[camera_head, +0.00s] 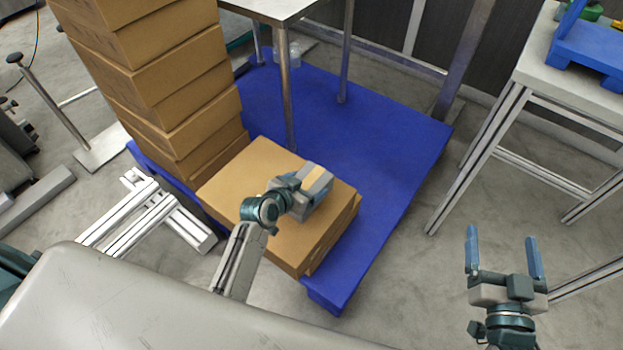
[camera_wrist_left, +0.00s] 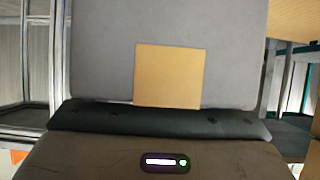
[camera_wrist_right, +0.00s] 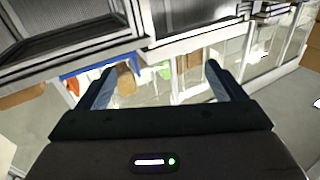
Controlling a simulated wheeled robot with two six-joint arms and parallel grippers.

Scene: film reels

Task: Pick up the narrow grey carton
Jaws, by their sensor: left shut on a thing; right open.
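The narrow grey carton (camera_head: 318,187) shows in the head view at my left gripper (camera_head: 300,190), above or against the top of a brown box; I cannot tell if it touches. A tan strip shows on its top. In the left wrist view the grey carton (camera_wrist_left: 105,60) fills most of the picture, with a tan square on its face, and hides the fingertips. My left gripper is shut on it. My right gripper (camera_head: 505,252) is open and empty over the floor at the lower right. Its two spread fingers also show in the right wrist view (camera_wrist_right: 162,82).
The brown box (camera_head: 235,190) lies on a blue pallet (camera_head: 390,150). A tall stack of brown boxes (camera_head: 165,80) stands at its left. Metal table legs (camera_head: 285,105) rise behind. A bench (camera_head: 535,70) with a blue item stands at the right. The pallet's right part is clear.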

